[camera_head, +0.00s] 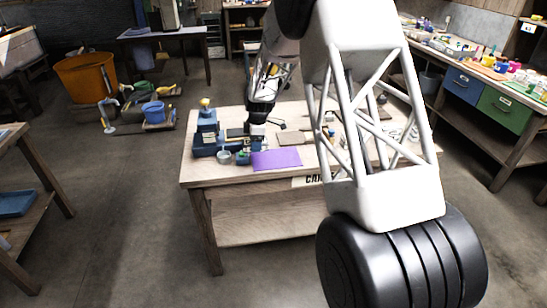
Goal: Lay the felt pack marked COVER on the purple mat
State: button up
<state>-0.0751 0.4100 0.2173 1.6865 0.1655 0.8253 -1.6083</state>
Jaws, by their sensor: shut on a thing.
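The purple mat (277,159) lies flat near the front edge of the wooden table, and its visible surface looks bare. My gripper (255,138) is at the end of my arm, low over the table just behind the mat and beside some blue equipment. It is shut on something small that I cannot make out. The COVER marking is not legible anywhere, so I cannot tell which thing is the felt pack. My large white arm link hides the table's right part.
Blue equipment (207,140) and a small round grey container (224,157) stand left of the mat. A brown flat piece (292,138) lies behind it. A partly hidden lettered label (312,182) is on the table's front. The table's front left corner is clear.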

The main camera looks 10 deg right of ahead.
jog(key=s+d+f, duration=0.5)
jog(key=s+d, duration=0.4)
jog(key=s, duration=0.1)
jog(key=shift+s, duration=0.4)
send_over(275, 158)
jog(key=shift+d+f, duration=0.2)
jog(key=shift+f, duration=0.55)
jog(key=shift+f, duration=1.75)
jog(key=shift+f, duration=0.1)
jog(key=o, duration=1)
